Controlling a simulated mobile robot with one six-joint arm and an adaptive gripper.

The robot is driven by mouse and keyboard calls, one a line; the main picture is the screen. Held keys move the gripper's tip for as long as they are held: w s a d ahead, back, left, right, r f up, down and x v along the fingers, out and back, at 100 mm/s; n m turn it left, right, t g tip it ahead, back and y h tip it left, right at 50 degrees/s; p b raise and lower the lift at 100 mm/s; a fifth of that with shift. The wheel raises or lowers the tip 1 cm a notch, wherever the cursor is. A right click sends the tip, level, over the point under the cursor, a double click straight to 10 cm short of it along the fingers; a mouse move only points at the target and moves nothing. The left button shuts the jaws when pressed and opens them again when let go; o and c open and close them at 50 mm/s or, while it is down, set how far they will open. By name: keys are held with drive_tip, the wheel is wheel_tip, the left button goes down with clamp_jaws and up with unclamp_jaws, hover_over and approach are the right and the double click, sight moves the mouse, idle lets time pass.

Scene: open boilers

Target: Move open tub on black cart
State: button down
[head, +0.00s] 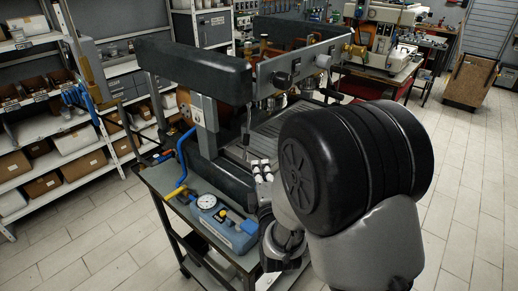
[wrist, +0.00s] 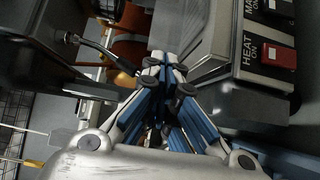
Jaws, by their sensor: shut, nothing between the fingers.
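The dark cart (head: 158,178) stands left of centre in the head view, with a large dark-framed machine (head: 190,70) and a blue box with a round gauge (head: 230,226) on it. I cannot pick out an open tub with certainty in either view. My gripper (wrist: 168,66) is shut and empty in the wrist view, its blue-and-white fingers together. Beside it, to the right, is a grey metal housing with a red switch (wrist: 278,54) labelled HEAT ON. An orange-brown rounded part (wrist: 127,48) is partly hidden behind the fingers. In the head view my arm covers the machine's right side.
Shelves (head: 55,135) with brown and white boxes line the left wall. A red-sided bench (head: 370,85) with equipment stands at the back. A wooden-sided cabinet (head: 470,80) is at the back right. Tiled floor (head: 480,190) is clear at the right.

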drive_tip(key=w, duration=0.3)
drive_tip(key=w+a, duration=0.1)
drive_tip(key=w, duration=0.5)
drive_tip(key=shift+w+a, duration=0.25)
drive_tip(key=shift+a, duration=0.15)
drive_tip(key=w+d+b, duration=0.1)
drive_tip(key=w, duration=0.1)
drive_tip(key=w+d+b, duration=0.3)
drive_tip(key=w+b, duration=0.1)
drive_tip(key=shift+w+d+f, duration=0.15)
drive_tip(key=shift+d, duration=0.05)
drive_tip(key=shift+w+d, duration=0.1)
drive_tip(key=shift+w, duration=0.15)
drive_tip(key=shift+r, duration=0.2)
drive_tip(key=shift+f, duration=0.1)
